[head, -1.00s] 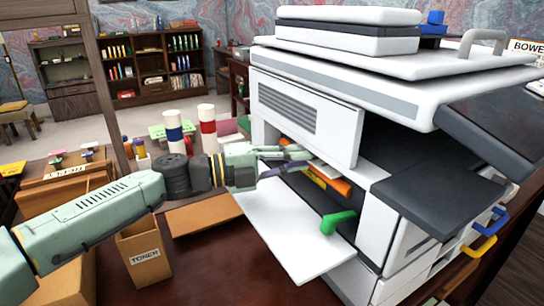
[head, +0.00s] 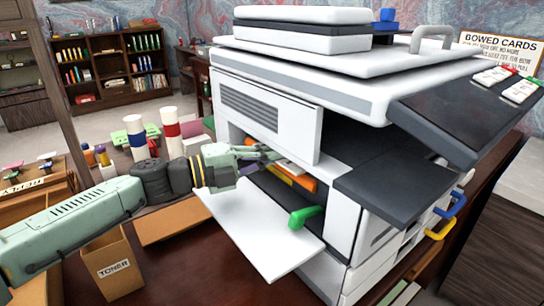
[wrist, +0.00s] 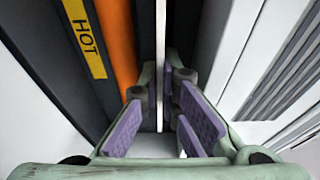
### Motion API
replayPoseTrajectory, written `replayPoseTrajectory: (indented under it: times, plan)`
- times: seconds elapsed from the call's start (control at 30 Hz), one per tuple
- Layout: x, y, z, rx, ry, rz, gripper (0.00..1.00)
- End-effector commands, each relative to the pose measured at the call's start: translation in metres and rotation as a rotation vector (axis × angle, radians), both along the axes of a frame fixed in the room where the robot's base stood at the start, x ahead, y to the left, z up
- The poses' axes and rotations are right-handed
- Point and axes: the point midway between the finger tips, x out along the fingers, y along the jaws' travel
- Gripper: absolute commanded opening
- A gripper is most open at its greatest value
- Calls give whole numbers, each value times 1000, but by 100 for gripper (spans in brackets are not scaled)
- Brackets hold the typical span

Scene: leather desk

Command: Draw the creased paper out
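A copier (head: 265,120) stands open on the desk. The creased paper shows as a pale sheet (head: 290,167) in its opening, above an orange roller (head: 304,180). In the wrist view the sheet (wrist: 160,50) stands nearly edge-on, beside the orange roller (wrist: 116,38) and a yellow HOT label (wrist: 84,38). Its crease cannot be made out. My gripper (head: 272,155) reaches into the opening from the left. In the wrist view its purple-padded fingers (wrist: 162,105) lie on both sides of the sheet, close to it. Whether they press on it cannot be told.
A white lowered door (head: 262,228) lies below my gripper, with a green lever (head: 305,216) above it. A white upper panel (head: 268,115) hangs close above my fingers. A dark tray (head: 392,190) juts out right. A TONER box (head: 112,265) stands front left.

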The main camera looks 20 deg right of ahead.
Motion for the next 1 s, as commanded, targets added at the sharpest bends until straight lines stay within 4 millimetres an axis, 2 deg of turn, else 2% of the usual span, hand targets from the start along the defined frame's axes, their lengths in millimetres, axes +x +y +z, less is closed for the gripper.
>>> replayPoseTrajectory:
  times: [0.27,1.0]
  plan:
    - [-1,3,0,-1,0,1,0]
    - [-23,58,0,-1,0,2,0]
